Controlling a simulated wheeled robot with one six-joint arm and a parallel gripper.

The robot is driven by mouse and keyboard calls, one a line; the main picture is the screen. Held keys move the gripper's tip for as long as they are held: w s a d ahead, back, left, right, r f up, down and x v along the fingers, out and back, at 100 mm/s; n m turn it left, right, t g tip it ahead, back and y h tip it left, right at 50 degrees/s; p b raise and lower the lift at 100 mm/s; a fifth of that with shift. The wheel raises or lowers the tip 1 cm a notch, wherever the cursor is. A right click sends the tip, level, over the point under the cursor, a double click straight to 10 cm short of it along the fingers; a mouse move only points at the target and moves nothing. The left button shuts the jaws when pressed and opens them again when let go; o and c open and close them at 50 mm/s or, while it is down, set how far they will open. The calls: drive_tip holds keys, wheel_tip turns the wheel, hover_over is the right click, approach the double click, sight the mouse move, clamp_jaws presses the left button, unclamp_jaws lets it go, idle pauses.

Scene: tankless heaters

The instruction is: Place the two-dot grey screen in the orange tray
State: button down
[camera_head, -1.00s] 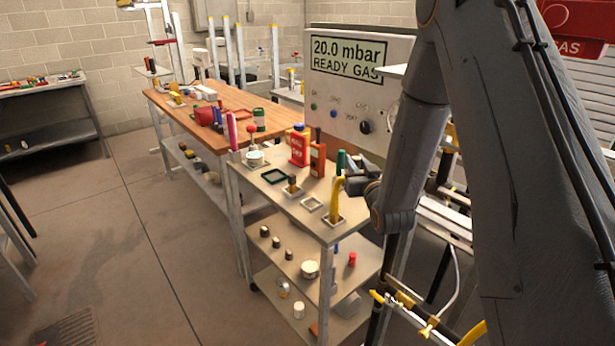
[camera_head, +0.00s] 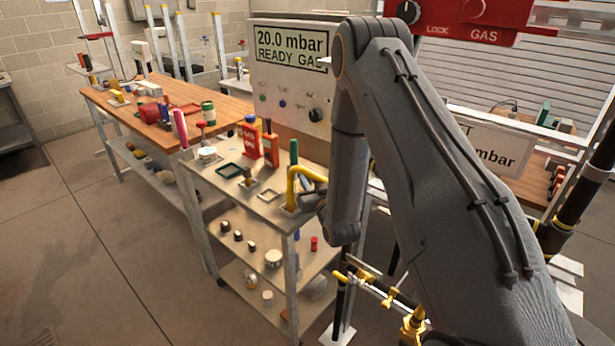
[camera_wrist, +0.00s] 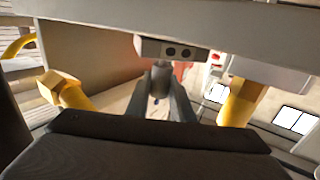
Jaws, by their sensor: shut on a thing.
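In the wrist view, my gripper (camera_wrist: 160,82) is shut, with its two grey fingers meeting at a small grip part under a pale grey block. This grey screen (camera_wrist: 171,50) shows two black dots on its near face. The fingers hide part of the grip. In the head view, my arm hides the gripper and I cannot make out the screen there. A flat orange-red tray-like thing (camera_head: 186,108) lies on the wooden bench, small and partly hidden behind other items; I cannot tell surely that it is the orange tray.
A metal cart (camera_head: 210,181) holds a dark green tray (camera_head: 230,170), red bottle (camera_head: 251,140), orange device (camera_head: 270,150) and a yellow bent pipe (camera_head: 291,187) close to my wrist. The gas panel (camera_head: 285,85) stands behind. Floor at left is clear.

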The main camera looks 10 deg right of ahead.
drive_tip(key=shift+f, duration=0.15)
drive_tip(key=c, duration=2)
unclamp_jaws()
drive_tip(key=shift+f, duration=0.1)
drive_tip(key=o, duration=0.4)
drive_tip(key=shift+o, duration=0.2)
